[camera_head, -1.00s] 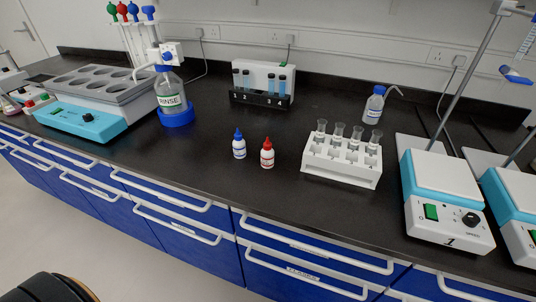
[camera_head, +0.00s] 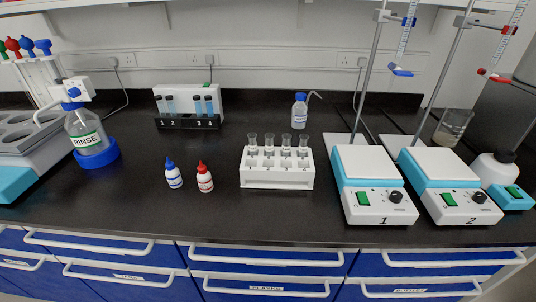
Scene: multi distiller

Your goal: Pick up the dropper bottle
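Two small dropper bottles stand upright side by side on the black bench. One is a white bottle with a blue cap (camera_head: 173,174), on the left. The other is a white bottle with a red cap (camera_head: 204,177), just to its right. They are close together with a small gap between them. Neither of my grippers shows in the head view.
A white rack (camera_head: 277,178) with several glass tubes stands right of the bottles. Stirrer 1 (camera_head: 378,207) and stirrer 2 (camera_head: 450,207) are farther right. The rinse bottle (camera_head: 86,134) is at left. A wash bottle (camera_head: 299,112) stands behind the rack. Bench in front of the dropper bottles is clear.

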